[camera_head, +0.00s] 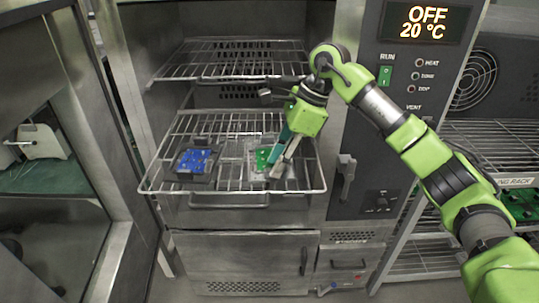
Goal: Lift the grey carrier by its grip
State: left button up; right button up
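The grey carrier (255,171) with a green board in it lies on the pulled-out wire rack, at the right of the rack. My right gripper (280,161) reaches down from the upper right over the carrier's right side, and its fingers cover that side. The carrier's grip cannot be made out behind the fingers. Whether the fingers are open or shut on the grip cannot be told. The carrier appears to rest on the rack. My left gripper is not in view.
A dark carrier (200,176) with a blue board sits on the left of the same wire rack (231,188). Another wire rack (200,70) is above, inside the oven. A door handle (346,176) and control panel stand at the right. Bare rack separates the two carriers.

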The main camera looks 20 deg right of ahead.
jog(key=shift+x, duration=0.85)
grip_shut()
jog(key=shift+r, duration=0.1)
jog(key=shift+r, duration=0.15)
